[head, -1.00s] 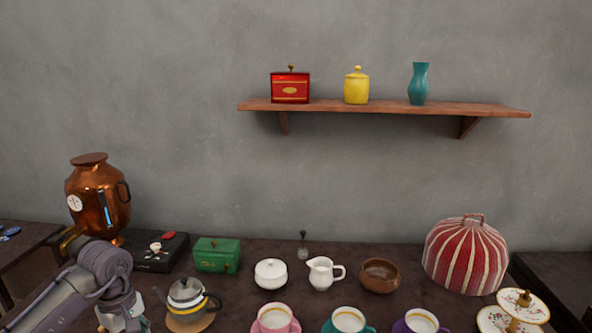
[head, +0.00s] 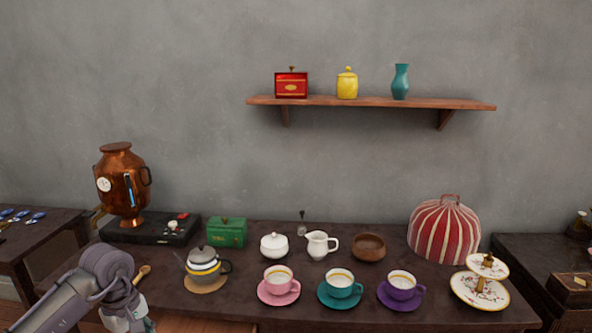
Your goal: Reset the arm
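My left arm (head: 100,280) comes in at the lower left, bent at a grey joint, with its lower part pointing down past the table's front left edge. Its gripper fingers are below the picture's bottom edge and do not show. My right arm and gripper are not in view. The dark table (head: 240,300) stands in front of the wall, and the arm covers part of its left front corner. A wooden spoon (head: 142,272) lies just beyond the arm, and a grey teapot (head: 203,262) stands on a round mat to its right.
Pink (head: 279,280), teal (head: 341,284) and purple (head: 401,286) cups stand on saucers along the front. A copper samovar (head: 122,185) is at back left, a striped tea cosy (head: 444,230) and tiered stand (head: 480,291) at right. A wall shelf (head: 370,102) holds several items.

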